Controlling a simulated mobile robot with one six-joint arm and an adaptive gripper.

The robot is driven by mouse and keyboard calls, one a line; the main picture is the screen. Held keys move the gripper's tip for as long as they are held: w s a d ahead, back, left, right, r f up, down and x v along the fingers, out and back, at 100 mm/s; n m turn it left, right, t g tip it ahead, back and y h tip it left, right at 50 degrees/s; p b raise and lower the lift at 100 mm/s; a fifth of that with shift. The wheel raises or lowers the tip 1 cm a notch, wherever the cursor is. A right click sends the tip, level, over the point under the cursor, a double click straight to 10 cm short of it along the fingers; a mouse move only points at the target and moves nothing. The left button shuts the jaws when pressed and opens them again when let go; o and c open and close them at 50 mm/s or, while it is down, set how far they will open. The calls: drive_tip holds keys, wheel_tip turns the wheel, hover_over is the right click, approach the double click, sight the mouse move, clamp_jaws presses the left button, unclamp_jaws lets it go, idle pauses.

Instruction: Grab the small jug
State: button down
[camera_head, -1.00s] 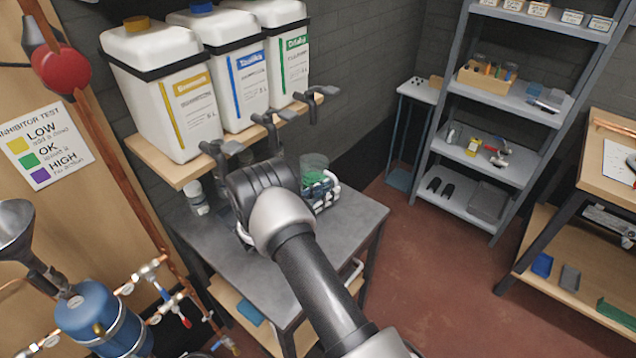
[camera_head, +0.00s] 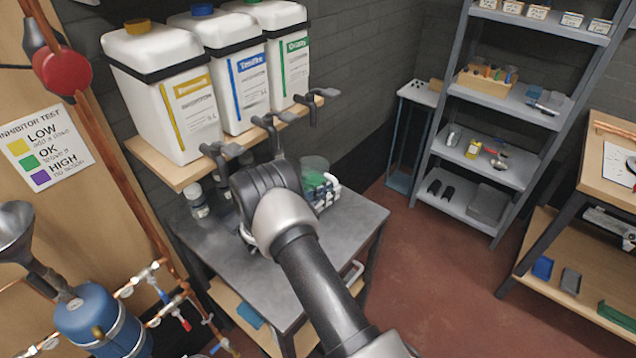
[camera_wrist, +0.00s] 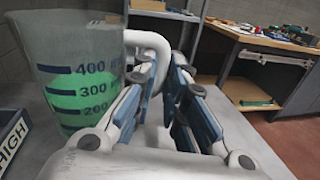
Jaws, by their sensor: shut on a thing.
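A small clear jug holding green liquid, with dark volume marks, stands at the left in the wrist view (camera_wrist: 70,75). Its white handle (camera_wrist: 150,40) reaches right, between my fingers. My gripper (camera_wrist: 158,78) is shut on this handle, with a blue-padded finger on each side. In the head view, the upper part of the jug (camera_head: 315,167) shows above the grey table, behind my wrist. My gripper (camera_head: 323,190) is partly hidden there by my arm. I cannot tell whether the jug's base touches the table.
The grey table (camera_head: 345,230) has bare room at the right. Above it, a wooden shelf (camera_head: 190,172) carries large white canisters (camera_head: 175,100) with overhanging taps. White bottles (camera_head: 197,200) stand at the table's back left. A grey rack (camera_head: 490,160) stands farther right.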

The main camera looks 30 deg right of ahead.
sight(334, 182)
drive_tip(key=shift+r, duration=0.15)
idle(0.3)
drive_tip(key=shift+r+p, duration=0.6)
drive_tip(key=shift+r, duration=0.75)
drive_tip(key=s+a+p, duration=0.2)
drive_tip(key=s+a, duration=0.2)
drive_tip(key=s, duration=0.3)
drive_tip(key=s+a+p, duration=0.2)
drive_tip(key=s+a, duration=0.3)
drive_tip(key=s, duration=0.3)
drive_tip(key=shift+a+r, duration=0.25)
drive_tip(key=shift+a, duration=0.05)
